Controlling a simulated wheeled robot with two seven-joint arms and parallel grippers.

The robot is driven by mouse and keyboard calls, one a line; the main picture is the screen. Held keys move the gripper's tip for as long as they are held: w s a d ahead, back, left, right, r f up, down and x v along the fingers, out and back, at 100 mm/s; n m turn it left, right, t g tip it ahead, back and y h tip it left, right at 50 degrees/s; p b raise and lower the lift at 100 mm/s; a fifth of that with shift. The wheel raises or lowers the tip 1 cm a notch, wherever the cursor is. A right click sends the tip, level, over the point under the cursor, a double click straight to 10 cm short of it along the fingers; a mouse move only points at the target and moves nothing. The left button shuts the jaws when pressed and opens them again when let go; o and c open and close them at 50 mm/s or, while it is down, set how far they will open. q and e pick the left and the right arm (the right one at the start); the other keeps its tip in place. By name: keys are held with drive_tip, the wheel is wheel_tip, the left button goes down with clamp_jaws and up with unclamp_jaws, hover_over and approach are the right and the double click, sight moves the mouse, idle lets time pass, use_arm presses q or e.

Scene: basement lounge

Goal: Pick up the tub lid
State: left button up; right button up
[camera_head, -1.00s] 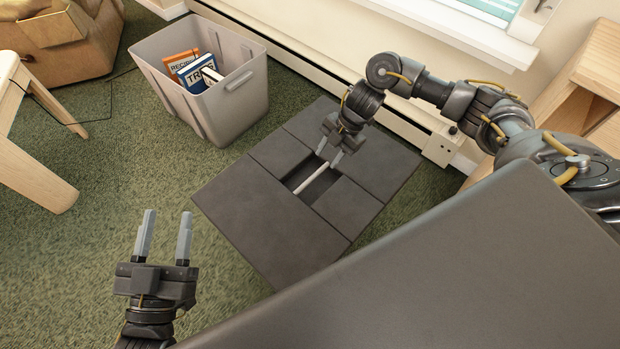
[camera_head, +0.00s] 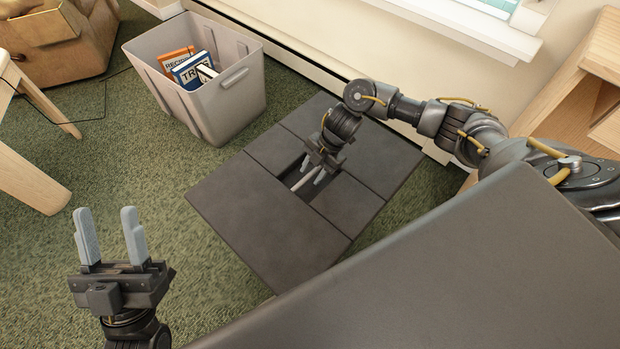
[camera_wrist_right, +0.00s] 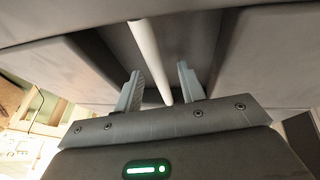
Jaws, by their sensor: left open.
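The tub lid (camera_head: 250,205) is a dark grey square panel lying on the green carpet in the head view, with a recessed slot crossed by a pale bar handle (camera_head: 299,185). My right gripper (camera_head: 308,178) points down into the slot at the handle. In the right wrist view, its open fingers (camera_wrist_right: 160,88) stand on either side of the pale bar (camera_wrist_right: 148,55), with gaps showing. Its fingertips partly hide the bar in the head view. My left gripper (camera_head: 108,232) is open and empty, left of the lid.
A grey bin (camera_head: 208,102) with books stands behind the lid. A baseboard heater (camera_head: 290,75) runs along the wall. A wooden table leg (camera_head: 30,175) is at the left and a wooden shelf (camera_head: 565,105) at the right. Bare carpet lies left of the lid.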

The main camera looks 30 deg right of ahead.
sight(312, 172)
clamp_jaws()
idle(0.6)
drive_tip(key=shift+r, duration=0.5)
wheel_tip(312, 172, up, 2)
drive_tip(key=shift+w+r+p, duration=0.1)
drive_tip(key=shift+r+p, duration=0.1)
drive_tip(key=shift+p, duration=0.55)
use_arm(q)
wheel_tip(312, 172, down, 10)
drive_tip(key=w+d+g+y+p, duration=0.1)
drive_tip(key=w+g+y+p, duration=0.1)
drive_tip(key=g, duration=0.6)
drive_tip(key=shift+w+d+r+g+y+p, duration=0.15)
drive_tip(key=shift+w+d+g+y+p, duration=0.2)
drive_tip(key=shift+y+p, duration=0.55)
use_arm(e)
drive_tip(key=w+a+r, duration=0.7)
drive_tip(key=a+r, duration=0.2)
drive_tip(key=a, duration=0.3)
drive_tip(key=shift+r, duration=0.3)
